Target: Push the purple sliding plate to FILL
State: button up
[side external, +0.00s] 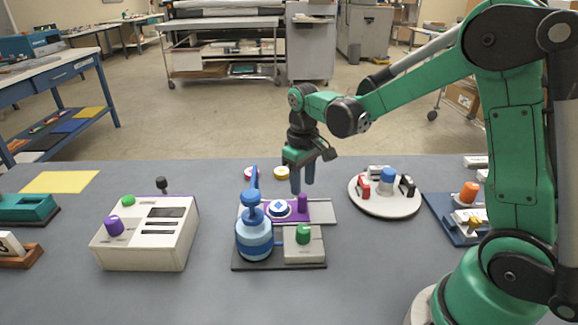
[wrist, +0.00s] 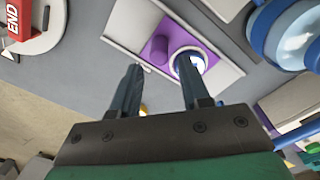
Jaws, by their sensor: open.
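The purple sliding plate (side external: 292,217) lies on a pale track (side external: 322,212) mid-table and carries a white-and-blue disc (side external: 279,209) and an upright purple knob (side external: 303,203). Bare track shows to the plate's right in the side view. The wrist view shows the plate (wrist: 182,34), its knob (wrist: 157,50) and bare track (wrist: 128,22). My gripper (side external: 303,189) is open and empty, fingers down, just above or behind the knob. In the wrist view the knob appears between the fingertips (wrist: 160,66); contact cannot be told. No FILL mark is readable.
A blue pump bottle (side external: 254,238) stands in front of the plate's left part. A pale block with a green knob (side external: 303,240) is in front of the track. A white control box (side external: 150,240) stands left; a round white tray (side external: 385,206) lies right.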

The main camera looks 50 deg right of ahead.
aim_at(302, 196)
jog(key=shift+d+f, duration=0.1)
jog(key=shift+f, duration=2.7)
grip_shut()
